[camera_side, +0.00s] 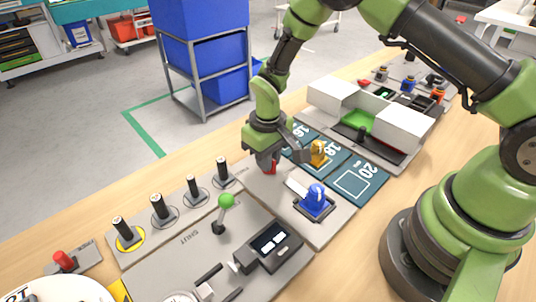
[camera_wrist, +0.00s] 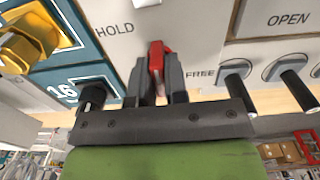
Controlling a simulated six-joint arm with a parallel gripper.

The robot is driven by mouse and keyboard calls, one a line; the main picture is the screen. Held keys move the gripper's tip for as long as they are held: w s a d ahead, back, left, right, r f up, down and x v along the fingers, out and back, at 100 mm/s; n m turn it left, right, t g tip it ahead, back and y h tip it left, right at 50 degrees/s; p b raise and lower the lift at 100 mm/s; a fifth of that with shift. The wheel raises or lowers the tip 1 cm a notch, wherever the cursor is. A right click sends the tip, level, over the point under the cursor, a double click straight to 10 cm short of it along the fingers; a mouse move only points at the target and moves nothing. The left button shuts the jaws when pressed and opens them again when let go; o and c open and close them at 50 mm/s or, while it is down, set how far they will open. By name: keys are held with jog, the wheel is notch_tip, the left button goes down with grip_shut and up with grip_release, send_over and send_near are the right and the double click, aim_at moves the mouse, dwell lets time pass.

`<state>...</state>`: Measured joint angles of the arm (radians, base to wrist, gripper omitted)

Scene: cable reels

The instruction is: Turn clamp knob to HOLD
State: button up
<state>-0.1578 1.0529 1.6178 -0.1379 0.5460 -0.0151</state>
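The clamp knob is a red lever-shaped handle (camera_wrist: 156,60) in the wrist view, between the printed words HOLD on the left and FREE on the right. Its pointing direction is hard to read; it lies roughly midway between the two words. My gripper (camera_wrist: 156,75) has one dark finger on each side of the knob, and they look closed against it. In the side view, my gripper (camera_side: 268,160) points down at the panel, and a little of the red knob (camera_side: 271,169) shows beneath it. The knob's base is mostly hidden.
A blue knob (camera_side: 316,197) stands just right of my gripper. An orange piece (camera_side: 318,152) sits on the numbered tiles behind. A green-topped lever (camera_side: 226,201) and several black posts (camera_side: 194,188) stand at the left. White blocks (camera_side: 403,127) lie farther back.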

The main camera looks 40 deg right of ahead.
jog(key=o, duration=0.4)
jog(key=shift+r, duration=3.5)
